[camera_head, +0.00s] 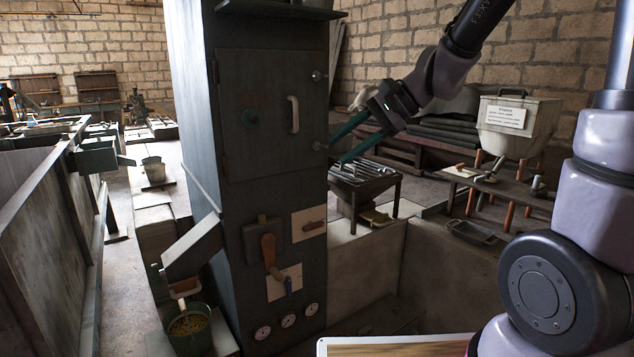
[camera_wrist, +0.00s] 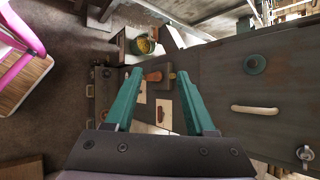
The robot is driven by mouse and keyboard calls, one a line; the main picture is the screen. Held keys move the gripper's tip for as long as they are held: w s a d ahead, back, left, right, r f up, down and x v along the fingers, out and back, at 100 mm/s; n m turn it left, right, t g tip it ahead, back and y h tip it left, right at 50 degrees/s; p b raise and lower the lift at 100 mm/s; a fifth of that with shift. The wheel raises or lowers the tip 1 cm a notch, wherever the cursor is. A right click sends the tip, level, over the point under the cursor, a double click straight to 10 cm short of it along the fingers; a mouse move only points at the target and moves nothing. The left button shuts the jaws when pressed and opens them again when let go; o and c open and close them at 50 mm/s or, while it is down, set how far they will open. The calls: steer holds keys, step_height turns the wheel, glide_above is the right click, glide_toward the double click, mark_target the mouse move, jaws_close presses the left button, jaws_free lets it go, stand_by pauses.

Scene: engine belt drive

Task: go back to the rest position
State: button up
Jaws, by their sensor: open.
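My gripper (camera_head: 352,142) is raised in the air to the right of a tall dark cabinet, on a level with its upper door. Its two green fingers are spread apart with nothing between them. In the wrist view my gripper (camera_wrist: 160,100) is also open and empty, with the cabinet front behind it. The cabinet (camera_head: 262,205) carries a pale door handle (camera_head: 293,115), a wooden lever (camera_head: 268,252) and several gauges low down. The handle (camera_wrist: 254,109) and a green knob (camera_wrist: 255,64) also show in the wrist view.
A chute (camera_head: 192,248) slopes to a bucket (camera_head: 188,330) at the cabinet's lower left. A slatted metal stand (camera_head: 364,174) is below my gripper. A bench (camera_head: 500,185) and a labelled white tub (camera_head: 518,123) stand at the right. The air around my gripper looks clear.

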steer(key=s+d+r+n+t+h, duration=0.2)
steer(key=s+d, duration=0.3)
steer(key=d, duration=0.4)
steer(key=s+d+r+n+t+h, duration=0.3)
steer(key=s+d+r+h, duration=0.2)
steer(key=d, duration=0.4)
steer(key=shift+s+d+r+n+h, duration=0.2)
steer(key=shift+s+d+n+h, duration=0.1)
steer(key=shift+s, duration=0.45)
